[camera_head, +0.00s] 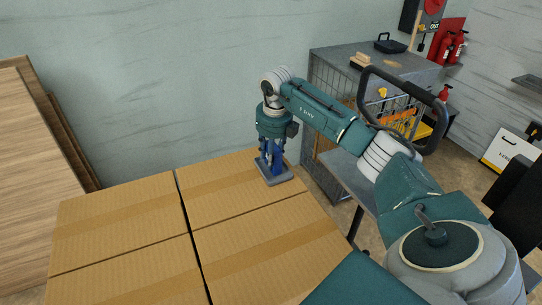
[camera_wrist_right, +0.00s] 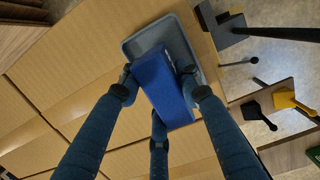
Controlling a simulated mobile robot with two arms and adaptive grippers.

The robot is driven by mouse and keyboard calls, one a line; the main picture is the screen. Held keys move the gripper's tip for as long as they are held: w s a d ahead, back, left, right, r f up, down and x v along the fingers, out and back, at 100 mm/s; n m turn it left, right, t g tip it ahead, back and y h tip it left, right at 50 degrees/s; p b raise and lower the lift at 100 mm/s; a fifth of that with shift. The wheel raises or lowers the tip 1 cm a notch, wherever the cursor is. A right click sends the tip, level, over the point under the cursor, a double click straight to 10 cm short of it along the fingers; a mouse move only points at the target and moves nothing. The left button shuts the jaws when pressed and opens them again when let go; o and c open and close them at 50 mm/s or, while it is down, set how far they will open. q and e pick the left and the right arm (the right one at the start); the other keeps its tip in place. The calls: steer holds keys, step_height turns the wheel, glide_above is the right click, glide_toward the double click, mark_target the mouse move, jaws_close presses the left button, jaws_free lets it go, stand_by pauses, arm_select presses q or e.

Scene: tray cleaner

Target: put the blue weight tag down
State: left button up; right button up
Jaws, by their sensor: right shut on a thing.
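The blue weight tag (camera_wrist_right: 166,92) is a blue block between the fingers of my right gripper (camera_wrist_right: 158,80) in the wrist view. The right gripper is shut on it. A shallow grey tray (camera_wrist_right: 192,50) lies behind the tag in that view. In the head view the right gripper (camera_head: 271,160) points down over the grey tray (camera_head: 284,180), which rests on the cardboard boxes near their back right corner. The tag is hard to tell from the blue fingers there. I cannot tell whether the tag touches the tray. My left gripper is not in view.
The cardboard box tops (camera_head: 120,215) are bare to the left and front of the tray. A grey cabinet with mesh sides (camera_head: 325,72) stands behind on the right, with a cart handle (camera_head: 402,86) beside it. A wooden panel (camera_head: 35,170) is at the left.

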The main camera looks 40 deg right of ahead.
steer(key=shift+f, duration=0.35)
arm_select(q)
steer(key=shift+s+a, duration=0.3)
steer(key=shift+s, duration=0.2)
arm_select(e)
steer(key=o, duration=1.2)
steer(key=shift+f, duration=0.1)
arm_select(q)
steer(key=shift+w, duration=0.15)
arm_select(e)
steer(key=shift+r, duration=0.55)
arm_select(q)
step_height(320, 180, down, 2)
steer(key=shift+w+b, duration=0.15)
steer(key=shift+b, duration=0.9)
arm_select(e)
steer(key=r, duration=0.3)
steer(key=s+r, duration=0.1)
steer(key=r, duration=0.7)
steer(key=shift+s+a, duration=0.3)
steer(key=shift+s, duration=0.05)
